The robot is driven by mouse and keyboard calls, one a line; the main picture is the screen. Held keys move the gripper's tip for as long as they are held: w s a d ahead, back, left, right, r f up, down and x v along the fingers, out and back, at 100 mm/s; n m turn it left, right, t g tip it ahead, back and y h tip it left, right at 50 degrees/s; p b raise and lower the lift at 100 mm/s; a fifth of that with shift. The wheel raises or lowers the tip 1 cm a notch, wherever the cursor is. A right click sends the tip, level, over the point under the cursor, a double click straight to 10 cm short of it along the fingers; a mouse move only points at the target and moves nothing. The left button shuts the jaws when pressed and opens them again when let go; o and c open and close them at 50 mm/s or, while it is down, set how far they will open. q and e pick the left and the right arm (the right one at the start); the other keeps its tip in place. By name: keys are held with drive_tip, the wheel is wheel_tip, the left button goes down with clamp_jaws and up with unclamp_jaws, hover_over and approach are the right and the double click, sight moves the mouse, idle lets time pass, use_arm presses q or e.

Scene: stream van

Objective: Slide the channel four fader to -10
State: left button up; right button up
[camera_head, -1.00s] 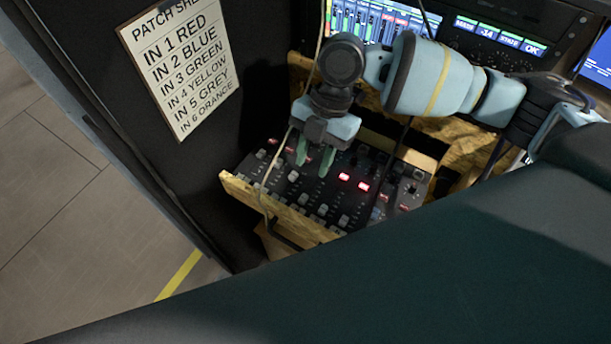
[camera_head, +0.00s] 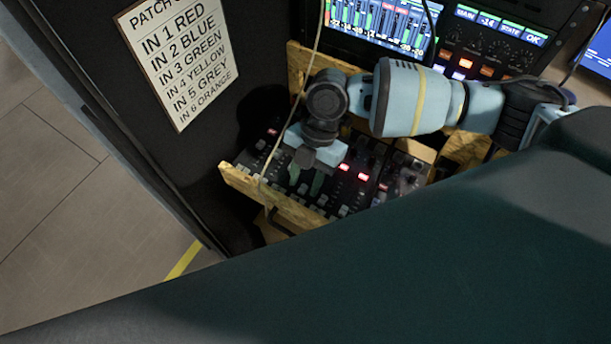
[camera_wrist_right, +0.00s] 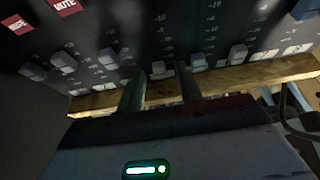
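The mixer panel (camera_head: 345,192) lies in a wooden-edged bay in the head view, with fader caps along its near side and a few lit red buttons. My right gripper (camera_head: 305,180) is over its near-left part, green fingers pointing down. In the right wrist view, the right gripper (camera_wrist_right: 160,82) has its two fingers apart among the faders. A fader cap (camera_wrist_right: 160,71) shows in the gap between them; whether they touch it is unclear. Other caps stand on both sides, such as a grey cap (camera_wrist_right: 198,62). I cannot read which channel is four. My left gripper is not visible.
A wooden rail (camera_head: 275,202) runs along the mixer's near edge, and a thin cable (camera_head: 264,170) hangs across it. A patch sheet (camera_head: 180,60) is on the dark wall at left. Screens (camera_head: 380,25) stand behind the arm.

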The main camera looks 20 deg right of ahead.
sight(311, 180)
drive_tip(key=c, duration=0.7)
clamp_jaws()
drive_tip(key=w+d, duration=0.2)
drive_tip(key=d, duration=0.1)
drive_tip(key=shift+w, duration=0.1)
drive_tip(key=o, duration=0.6)
unclamp_jaws()
drive_tip(key=shift+a, duration=0.1)
drive_tip(key=shift+o, duration=0.5)
